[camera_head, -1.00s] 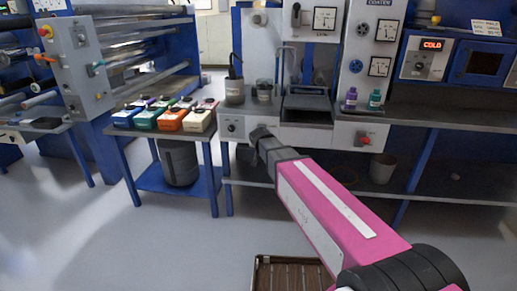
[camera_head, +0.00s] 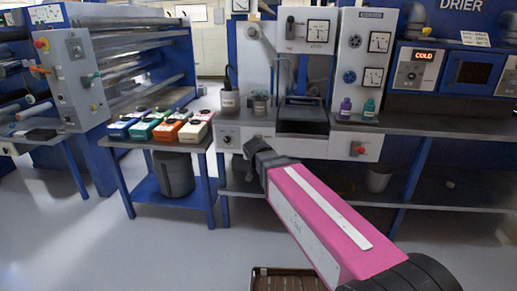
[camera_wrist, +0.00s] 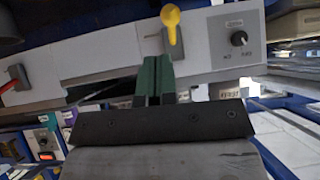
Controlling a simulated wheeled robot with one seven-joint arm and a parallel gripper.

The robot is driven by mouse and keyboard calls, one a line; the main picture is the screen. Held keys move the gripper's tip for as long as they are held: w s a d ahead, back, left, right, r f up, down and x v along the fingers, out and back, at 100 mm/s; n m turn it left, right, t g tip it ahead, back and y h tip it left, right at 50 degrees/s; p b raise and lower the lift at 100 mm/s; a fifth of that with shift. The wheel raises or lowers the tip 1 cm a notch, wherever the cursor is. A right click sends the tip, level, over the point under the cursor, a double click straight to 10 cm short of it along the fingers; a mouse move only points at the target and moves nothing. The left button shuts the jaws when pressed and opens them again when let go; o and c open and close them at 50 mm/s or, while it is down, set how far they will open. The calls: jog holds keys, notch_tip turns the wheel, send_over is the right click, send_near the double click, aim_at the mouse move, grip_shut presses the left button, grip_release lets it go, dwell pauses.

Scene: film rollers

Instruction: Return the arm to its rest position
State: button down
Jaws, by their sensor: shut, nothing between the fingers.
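My arm reaches forward from the bottom right of the head view, with a pink link (camera_head: 318,222) and a dark joint (camera_head: 260,150) at its far end. The dark joint appears in front of the workbench front; I cannot tell the gap. My gripper's fingers are not distinguishable in the head view. In the wrist view my gripper (camera_wrist: 153,82) shows two dark green fingers shut together and empty. A yellow-knobbed lever (camera_wrist: 171,18) appears just beyond the fingertips; I cannot tell whether they touch it.
A blue side table (camera_head: 150,143) holds several coloured boxes, with a grey bin (camera_head: 174,175) beneath. The bench carries a purple bottle (camera_head: 345,108) and a teal bottle (camera_head: 369,109). A slatted tray (camera_head: 288,271) lies at the bottom. Open floor (camera_head: 90,240) is at left.

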jog(key=s+d+f+g, duration=0.5)
jog(key=s+d+f, duration=0.3)
jog(key=d, duration=0.4)
jog(key=s+d+f+g, duration=0.4)
jog(key=s+d+f, duration=0.5)
jog(key=d, duration=0.3)
jog(key=shift+d+f+n+g, duration=0.3)
jog(key=shift+d+f+g, duration=0.1)
jog(key=shift+f, duration=0.2)
jog(key=c, duration=1.8)
grip_release()
jog(key=shift+s, duration=0.1)
